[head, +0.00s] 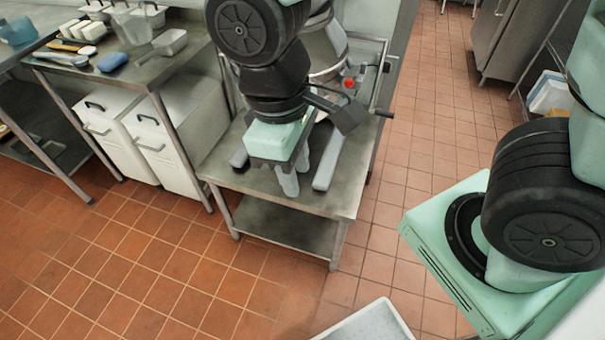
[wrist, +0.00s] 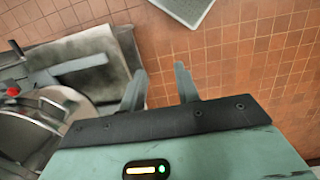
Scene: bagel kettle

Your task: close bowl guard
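A metal mixer (head: 325,50) with a rounded bowl stands on a steel table, mostly hidden behind my arm in the head view. A red button (head: 348,84) shows on its right side. In the wrist view the rounded metal bowl area (wrist: 62,103) is at the lower left, with a red knob (wrist: 13,91) beside it. I cannot clearly tell the bowl guard from the other metal parts or how far it stands open. My gripper (head: 294,175) is in front of the mixer, pointing down. In the wrist view its fingers (wrist: 160,78) are apart with nothing between them.
The steel table (head: 230,165) has a lower shelf. A counter (head: 135,65) at the left holds containers and a blue item (head: 112,62), with white bins (head: 175,130) below. A pale tray (head: 370,325) lies at the bottom. Tiled floor (head: 150,270) is clear in front.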

